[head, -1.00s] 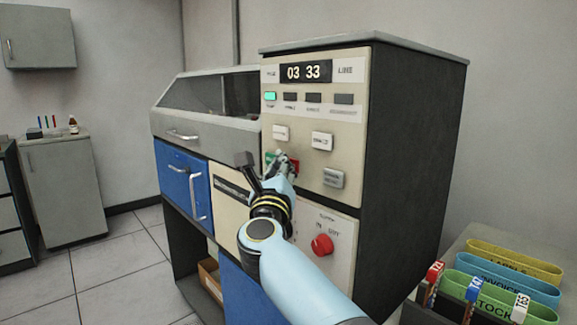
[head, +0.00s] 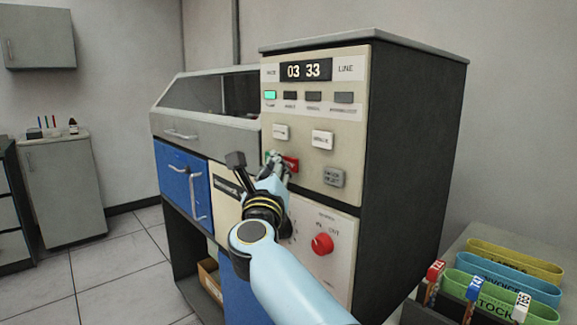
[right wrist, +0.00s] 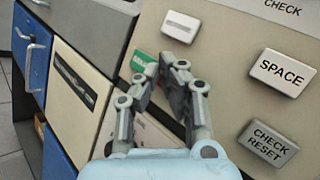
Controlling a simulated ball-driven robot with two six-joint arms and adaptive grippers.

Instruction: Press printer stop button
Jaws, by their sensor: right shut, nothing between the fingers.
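The printer (head: 350,120) is a cream and dark cabinet with a counter reading 03 33. A red button (head: 291,164), likely the stop button, shows on its front just right of my right gripper (head: 277,160). A green button (head: 267,156) shows partly on the other side of the fingers. My right gripper is shut and empty, its fingertips close to the panel; I cannot tell if they touch it. My left gripper is out of view.
White buttons (head: 323,139) and a grey check reset button (head: 333,177) sit around the gripper. A red knob (head: 322,243) is lower on the panel. A side table at right holds coloured trays (head: 515,262). Floor at left is clear.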

